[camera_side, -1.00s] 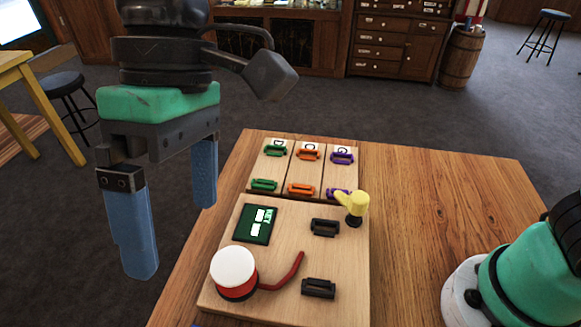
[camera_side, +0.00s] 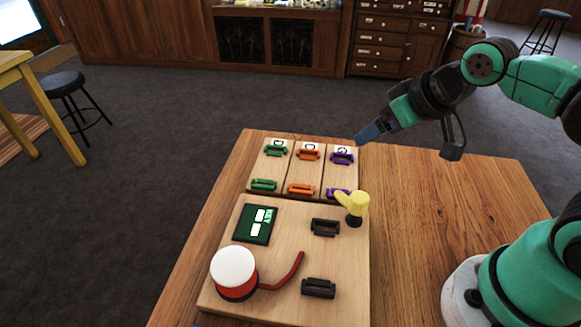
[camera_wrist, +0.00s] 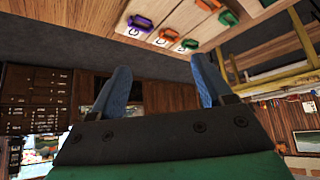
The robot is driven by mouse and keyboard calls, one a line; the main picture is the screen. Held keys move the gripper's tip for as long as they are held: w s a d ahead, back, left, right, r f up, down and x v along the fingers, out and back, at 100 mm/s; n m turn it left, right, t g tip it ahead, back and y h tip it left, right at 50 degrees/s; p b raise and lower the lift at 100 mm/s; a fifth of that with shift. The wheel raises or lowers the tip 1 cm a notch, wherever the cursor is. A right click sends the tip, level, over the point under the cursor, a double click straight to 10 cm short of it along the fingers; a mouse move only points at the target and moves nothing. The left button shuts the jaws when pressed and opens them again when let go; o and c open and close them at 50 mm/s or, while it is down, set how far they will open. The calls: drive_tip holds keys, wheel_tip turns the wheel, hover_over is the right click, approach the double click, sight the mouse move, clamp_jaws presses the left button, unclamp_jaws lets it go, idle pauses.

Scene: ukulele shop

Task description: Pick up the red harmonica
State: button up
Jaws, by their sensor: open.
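I see no harmonica that is clearly red. Small harmonica-like pieces stand on a three-part wooden board: green (camera_side: 264,185), orange (camera_side: 301,190) and purple (camera_side: 343,157), in two rows. The lower purple piece is partly hidden by a yellow object (camera_side: 357,204). My gripper (camera_side: 368,133) is in the air by the board's far right corner in the side view. In the wrist view my gripper (camera_wrist: 162,82) is open, with nothing between its blue fingers. The purple (camera_wrist: 140,26), orange (camera_wrist: 167,36) and green (camera_wrist: 189,45) pieces show beyond the fingers.
A front board (camera_side: 285,235) carries a green display (camera_side: 256,225), a white-topped red button (camera_side: 233,272), a curved red strip (camera_side: 285,278) and black holders (camera_side: 325,227) (camera_side: 318,288). The wooden table (camera_side: 450,215) is clear on the right.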

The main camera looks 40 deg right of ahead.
drive_tip(key=shift+a, duration=0.1)
drive_tip(key=a+n+g+y, duration=0.2)
drive_tip(key=a+n+g, duration=0.25)
drive_tip(key=a, duration=1.55)
drive_tip(key=s+a+f+n+g, duration=0.1)
drive_tip(key=s+a+f, duration=0.1)
drive_tip(key=a, duration=0.3)
drive_tip(key=s+a+f+n+h, duration=0.1)
drive_tip(key=s+a+f+n, duration=0.1)
drive_tip(key=s+a, duration=0.3)
drive_tip(key=s+a+f+n+g+h, duration=0.1)
drive_tip(key=s+a+f, duration=0.3)
drive_tip(key=a, duration=0.1)
drive_tip(key=shift+s+a+n+g, duration=0.15)
drive_tip(key=shift+s+n+g, duration=0.05)
drive_tip(key=shift+n+g, duration=0.15)
drive_tip(key=shift+s+a+f, duration=0.15)
drive_tip(key=shift+f, duration=2.65)
clamp_jaws()
